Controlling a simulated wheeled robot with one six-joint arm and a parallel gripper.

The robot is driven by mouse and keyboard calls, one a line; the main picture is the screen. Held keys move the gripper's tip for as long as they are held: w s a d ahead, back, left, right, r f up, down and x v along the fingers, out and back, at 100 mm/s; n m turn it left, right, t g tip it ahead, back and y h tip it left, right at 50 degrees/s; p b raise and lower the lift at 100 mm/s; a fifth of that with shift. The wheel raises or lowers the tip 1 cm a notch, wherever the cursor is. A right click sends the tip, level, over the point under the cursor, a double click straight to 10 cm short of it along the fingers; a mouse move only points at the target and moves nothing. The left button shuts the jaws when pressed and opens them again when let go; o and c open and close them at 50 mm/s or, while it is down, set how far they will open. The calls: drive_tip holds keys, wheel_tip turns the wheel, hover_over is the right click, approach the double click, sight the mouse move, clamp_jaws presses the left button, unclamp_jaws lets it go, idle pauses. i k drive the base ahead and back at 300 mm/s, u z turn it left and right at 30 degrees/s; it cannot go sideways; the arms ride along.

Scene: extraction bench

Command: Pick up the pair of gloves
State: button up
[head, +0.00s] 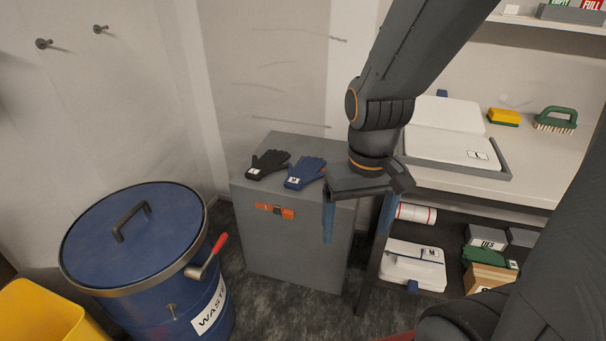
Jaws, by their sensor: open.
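A black glove (268,164) and a blue glove (305,172) lie side by side on top of a grey cabinet (295,228). Each glove has a small white label. A green glove or pair of gloves (484,257) also shows on the lower shelf at the right, partly hidden among boxes. My gripper (357,220) is open and empty, fingers pointing down. In the picture it is to the right of the blue glove, over the cabinet's right side and the bench's edge. I see no contact with any glove.
A blue waste drum (135,235) with a lid and a red-handled lever stands left of the cabinet. A yellow bin (42,315) is at bottom left. The white bench (535,170) at right holds a tray, a sponge (504,117) and a brush (556,119). Shelves sit above and below.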

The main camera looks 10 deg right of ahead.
sight(307, 169)
drive_tip(key=z, duration=0.05)
drive_tip(key=k, duration=0.6)
drive_tip(key=u, duration=0.65)
drive_tip(key=i, duration=1.3)
drive_tip(key=z, duration=0.4)
